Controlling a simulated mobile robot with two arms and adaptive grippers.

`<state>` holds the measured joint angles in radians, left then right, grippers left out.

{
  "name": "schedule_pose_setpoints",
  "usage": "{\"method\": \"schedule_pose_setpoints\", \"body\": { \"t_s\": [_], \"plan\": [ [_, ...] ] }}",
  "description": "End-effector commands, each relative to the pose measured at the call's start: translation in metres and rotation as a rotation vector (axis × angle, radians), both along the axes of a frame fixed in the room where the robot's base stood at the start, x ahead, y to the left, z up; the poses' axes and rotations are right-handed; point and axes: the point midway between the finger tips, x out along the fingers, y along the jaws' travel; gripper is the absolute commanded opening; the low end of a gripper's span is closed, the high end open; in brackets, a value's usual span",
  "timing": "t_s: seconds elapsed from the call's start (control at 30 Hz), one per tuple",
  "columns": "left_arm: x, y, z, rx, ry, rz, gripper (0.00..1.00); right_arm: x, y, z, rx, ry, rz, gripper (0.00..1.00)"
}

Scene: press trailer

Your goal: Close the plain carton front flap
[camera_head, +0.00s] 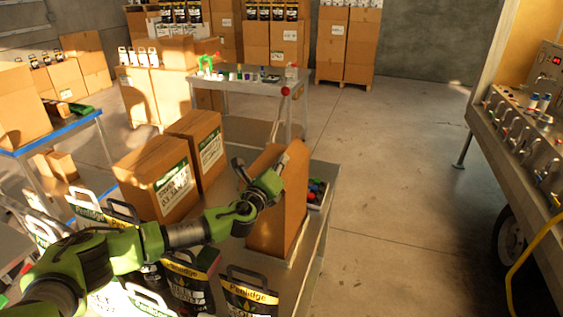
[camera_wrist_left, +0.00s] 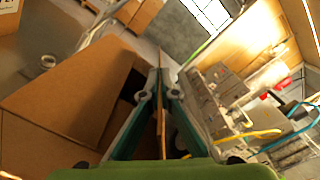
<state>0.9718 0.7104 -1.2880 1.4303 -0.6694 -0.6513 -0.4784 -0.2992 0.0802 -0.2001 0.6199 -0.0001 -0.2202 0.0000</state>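The plain brown carton (camera_head: 272,228) stands upright on the grey table, right of two labelled cartons. In the left wrist view the carton (camera_wrist_left: 70,95) fills the left side, with a dark opening beside its broad panel. A thin brown flap (camera_wrist_left: 161,112) stands edge-on between my left fingers. My left gripper (camera_head: 283,160) is at the upper part of the carton; it also shows in the wrist view (camera_wrist_left: 160,82), its fingertips close together on both sides of the flap, apparently pinching it. The lower part of the flap is partly hidden. My right gripper is not in view.
Two labelled cartons (camera_head: 160,180) stand left of the plain one. Several Penlidge bags (camera_head: 250,292) stand at the table's near side, under my left arm. Small coloured items (camera_head: 317,192) lie right of the carton. Open floor (camera_head: 385,200) separates the table from a control panel trailer (camera_head: 520,130).

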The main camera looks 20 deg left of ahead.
Motion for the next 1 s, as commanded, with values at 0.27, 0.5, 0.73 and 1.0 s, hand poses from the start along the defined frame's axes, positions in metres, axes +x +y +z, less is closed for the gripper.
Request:
{"method": "schedule_pose_setpoints", "body": {
  "t_s": [0.27,0.5,0.73,1.0],
  "plan": [
    [0.0,0.005,-0.009,-0.109,0.008,0.001,0.0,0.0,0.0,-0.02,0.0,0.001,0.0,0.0],
    [0.0,0.006,-0.005,-0.124,0.008,0.0,0.0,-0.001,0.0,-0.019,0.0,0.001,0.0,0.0],
    [0.0,0.005,-0.005,-0.123,0.008,0.0,0.19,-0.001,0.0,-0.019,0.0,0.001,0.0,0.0],
    [0.0,0.005,-0.005,-0.123,0.008,0.0,0.19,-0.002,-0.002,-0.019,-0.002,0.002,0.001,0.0]
  ]
}}
